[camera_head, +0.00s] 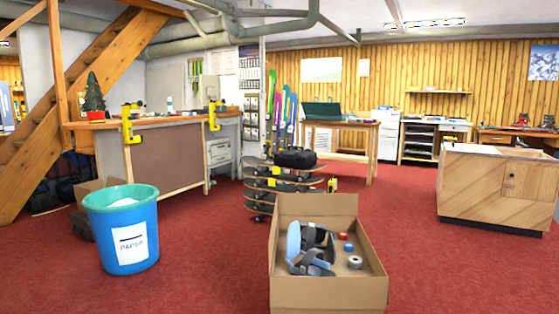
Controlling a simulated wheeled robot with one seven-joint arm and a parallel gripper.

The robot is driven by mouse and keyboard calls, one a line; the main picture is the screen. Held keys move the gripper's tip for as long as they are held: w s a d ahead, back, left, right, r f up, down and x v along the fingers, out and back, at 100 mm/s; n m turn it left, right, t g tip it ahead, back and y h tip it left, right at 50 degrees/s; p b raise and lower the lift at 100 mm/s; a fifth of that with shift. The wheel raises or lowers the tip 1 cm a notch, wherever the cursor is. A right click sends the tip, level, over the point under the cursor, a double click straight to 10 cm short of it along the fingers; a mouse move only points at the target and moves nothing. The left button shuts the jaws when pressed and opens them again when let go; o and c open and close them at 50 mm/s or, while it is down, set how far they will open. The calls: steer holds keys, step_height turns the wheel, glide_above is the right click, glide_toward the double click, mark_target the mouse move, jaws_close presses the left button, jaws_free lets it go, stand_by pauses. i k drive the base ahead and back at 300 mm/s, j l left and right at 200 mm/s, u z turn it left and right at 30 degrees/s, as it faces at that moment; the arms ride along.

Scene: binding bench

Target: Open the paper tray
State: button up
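I cannot tell any paper tray for certain in this view. A grey-white unit with drawer-like fronts (220,152) stands beside the right end of the workbench. It is small, and I cannot make out whether any part of it is open. A blue bin (103,228) labelled "PAPER" stands on the red floor at left, with something white inside. My gripper is not in view.
An open cardboard box (329,292) holding straps and tape rolls stands at the front centre. A skateboard rack (282,183) stands behind it. A workbench (160,160) with yellow clamps is at left, a wooden cabinet (490,188) at right.

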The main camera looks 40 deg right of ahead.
mark_target(222, 157)
steer(key=z, duration=0.9)
steer(key=i+u, duration=0.4)
steer(key=i, duration=0.45)
steer(key=i+j+u, duration=0.15)
steer(key=i+u, duration=0.2)
steer(key=i, duration=0.45)
steer(key=i+u, duration=0.35)
steer(key=i, duration=0.4)
steer(key=i+l+z, duration=0.15)
steer(key=i+z, duration=0.75)
steer(key=i+j+z, duration=0.2)
steer(key=i+z, duration=0.7)
steer(key=i, duration=1)
steer(key=i+j+u, duration=0.15)
steer(key=i+u, duration=0.25)
steer(key=i, duration=0.65)
steer(key=i+l+u, duration=0.15)
steer(key=i+u, duration=0.25)
steer(key=i, duration=0.6)
steer(key=i+z, duration=0.35)
steer(key=i, duration=0.4)
steer(key=i+j+z, duration=0.15)
steer(key=i+z, duration=0.25)
steer(key=i, duration=0.35)
steer(key=i+u, duration=0.15)
steer(key=i, duration=0.5)
steer(key=i+l+u, duration=0.15)
steer(key=i, duration=0.45)
